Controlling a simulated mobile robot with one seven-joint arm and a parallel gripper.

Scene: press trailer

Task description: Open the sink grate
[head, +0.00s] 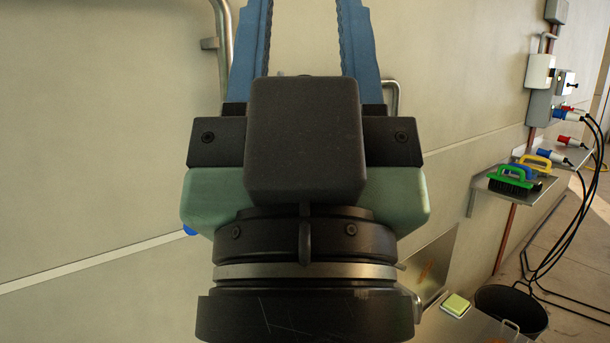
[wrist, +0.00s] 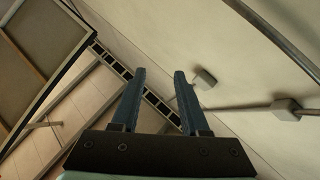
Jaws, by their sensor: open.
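My gripper (head: 303,20) fills the middle of the head view, pointing up in front of a pale wall. Its two blue fingers are apart with nothing between them, and their tips run out of the top of the picture. In the wrist view the open gripper (wrist: 160,74) also shows empty. No sink grate can be made out in either view. At the lower right of the head view, partly behind my gripper, is a metal surface with an upright metal panel (head: 437,258); I cannot tell whether it belongs to the sink.
A yellow-green sponge (head: 456,305) lies on the metal surface beside a black bucket (head: 512,308). A wall shelf (head: 480,198) holds brushes, with black cables (head: 560,240) hanging nearby. A pipe (head: 221,60) runs up the wall. The wrist view shows a ladder-like rack (wrist: 110,62) and pipes.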

